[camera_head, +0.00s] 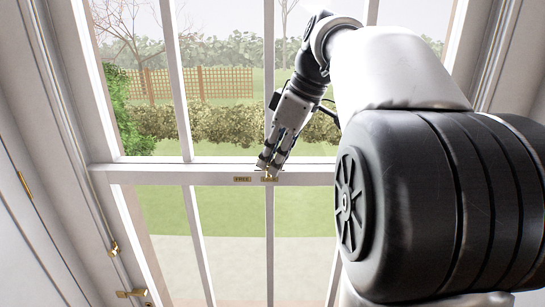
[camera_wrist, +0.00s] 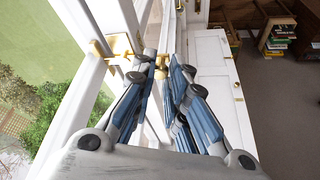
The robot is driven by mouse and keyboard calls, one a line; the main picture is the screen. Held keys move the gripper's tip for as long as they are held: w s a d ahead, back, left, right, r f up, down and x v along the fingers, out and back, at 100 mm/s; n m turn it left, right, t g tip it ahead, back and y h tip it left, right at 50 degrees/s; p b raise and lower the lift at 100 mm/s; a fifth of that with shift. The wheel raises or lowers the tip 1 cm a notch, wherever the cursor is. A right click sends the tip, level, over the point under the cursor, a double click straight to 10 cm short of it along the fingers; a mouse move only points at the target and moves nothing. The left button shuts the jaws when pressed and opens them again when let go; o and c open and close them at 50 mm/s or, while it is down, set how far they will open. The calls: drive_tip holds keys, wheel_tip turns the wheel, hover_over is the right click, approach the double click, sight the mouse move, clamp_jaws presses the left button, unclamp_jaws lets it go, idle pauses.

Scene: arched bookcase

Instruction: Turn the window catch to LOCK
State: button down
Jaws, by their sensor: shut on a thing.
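The brass window catch (camera_wrist: 119,44) sits on the white meeting rail (camera_head: 210,173) between the upper and lower sashes. My gripper (camera_head: 267,168) reaches down to the rail from above in the head view. In the wrist view my gripper (camera_wrist: 161,64) is shut on the brass lever of the catch, part of which shows between the fingertips. In the head view the fingers hide most of the catch. Two small brass plates, one to the left (camera_head: 242,179) and one just under the fingertips (camera_head: 269,179), are on the rail; their lettering is too small to read.
White glazing bars (camera_head: 196,235) divide the panes above and below the rail. Brass fittings (camera_head: 113,249) and (camera_head: 131,293) are on the left frame and lower left. The wrist view shows a bookcase (camera_wrist: 277,38) and dark floor at the far right.

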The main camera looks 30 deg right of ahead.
drive_tip(key=c, duration=1.5)
unclamp_jaws()
drive_tip(key=shift+c, duration=0.2)
drive_tip(key=v, duration=1.2)
drive_tip(key=shift+w, duration=0.1)
drive_tip(key=s+a+f+m+b, duration=0.1)
drive_tip(key=a+f+m+b, duration=0.1)
drive_tip(key=a+f+b, duration=0.55)
drive_tip(key=s+a+f+m+h+b, duration=0.15)
drive_tip(key=a+f+b, duration=0.3)
drive_tip(key=f, duration=0.65)
drive_tip(key=s+a+f+m+b, duration=0.2)
drive_tip(key=a+f+b, duration=0.35)
drive_tip(key=f, duration=0.35)
drive_tip(key=s+f+b, duration=0.4)
drive_tip(key=f+b, duration=0.1)
drive_tip(key=f, duration=0.6)
drive_tip(key=s+a+f+m+b, duration=0.1)
drive_tip(key=s+f+b, duration=0.3)
drive_tip(key=f, duration=0.7)
drive_tip(key=s+a+f+t+h+b, duration=0.1)
drive_tip(key=s+f+b, duration=0.3)
drive_tip(key=f, duration=0.6)
drive_tip(key=shift+a+f+b, duration=0.2)
drive_tip(key=shift+f+b, duration=0.2)
drive_tip(key=shift+b, duration=0.7)
